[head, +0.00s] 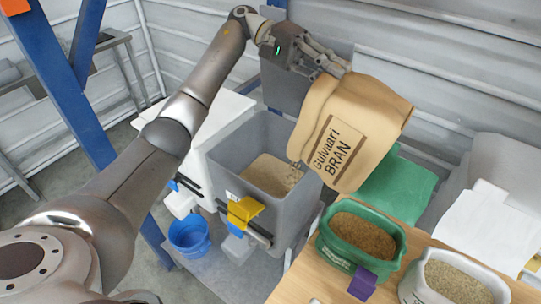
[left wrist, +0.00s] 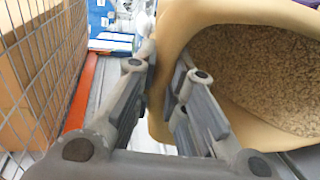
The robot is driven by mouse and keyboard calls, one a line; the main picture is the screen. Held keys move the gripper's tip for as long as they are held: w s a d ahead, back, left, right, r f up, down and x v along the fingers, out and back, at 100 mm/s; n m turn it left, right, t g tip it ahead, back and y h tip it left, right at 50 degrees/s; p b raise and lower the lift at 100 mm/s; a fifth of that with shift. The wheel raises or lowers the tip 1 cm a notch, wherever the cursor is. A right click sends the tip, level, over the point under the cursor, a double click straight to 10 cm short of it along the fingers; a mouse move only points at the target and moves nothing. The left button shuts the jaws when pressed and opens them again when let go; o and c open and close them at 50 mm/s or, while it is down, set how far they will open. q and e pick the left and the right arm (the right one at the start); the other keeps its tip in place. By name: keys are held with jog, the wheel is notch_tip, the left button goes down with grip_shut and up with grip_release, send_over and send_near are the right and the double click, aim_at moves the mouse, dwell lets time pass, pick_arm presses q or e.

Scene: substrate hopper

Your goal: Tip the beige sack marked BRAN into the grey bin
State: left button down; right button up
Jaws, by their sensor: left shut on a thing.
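The beige sack marked BRAN (head: 350,135) hangs tilted from my left gripper (head: 338,66), over the right side of the grey bin (head: 240,150). My left gripper is shut on the sack's edge. In the left wrist view the fingers (left wrist: 158,75) pinch the sack's rim, and the sack (left wrist: 168,35) is open at the right with pale flakes (left wrist: 265,75) inside. The bin holds a beige heap (head: 268,175). Some flakes show by the sack's lower left edge, above the heap; I cannot tell if they are falling. My right gripper is not in view.
A green sack (head: 335,250) of brown grain and a white sack (head: 410,285) of pale grain stand open on the wooden table (head: 305,285). A yellow piece (head: 242,211) is on the bin's front. A blue bucket (head: 188,238) and a blue post (head: 65,85) are at the left.

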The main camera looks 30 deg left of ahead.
pick_arm(q)
jog(key=w+a+f+h+b, duration=0.1)
jog(key=a+f+h+b, duration=0.2)
jog(key=a+b, duration=0.7)
jog(key=h+b, duration=0.2)
jog(key=b, duration=0.2)
jog(key=shift+w+a+f+g+h, duration=0.15)
jog(key=shift+w+a+g+h, duration=0.15)
jog(key=shift+g+h, duration=0.1)
jog(key=shift+f, duration=0.1)
dwell(0.9)
jog(key=a+b, duration=0.1)
jog(key=a+h+b, duration=0.1)
jog(key=b, duration=0.1)
jog(key=shift+w+a+f, duration=0.15)
jog(key=shift+a+f, duration=0.25)
dwell(0.8)
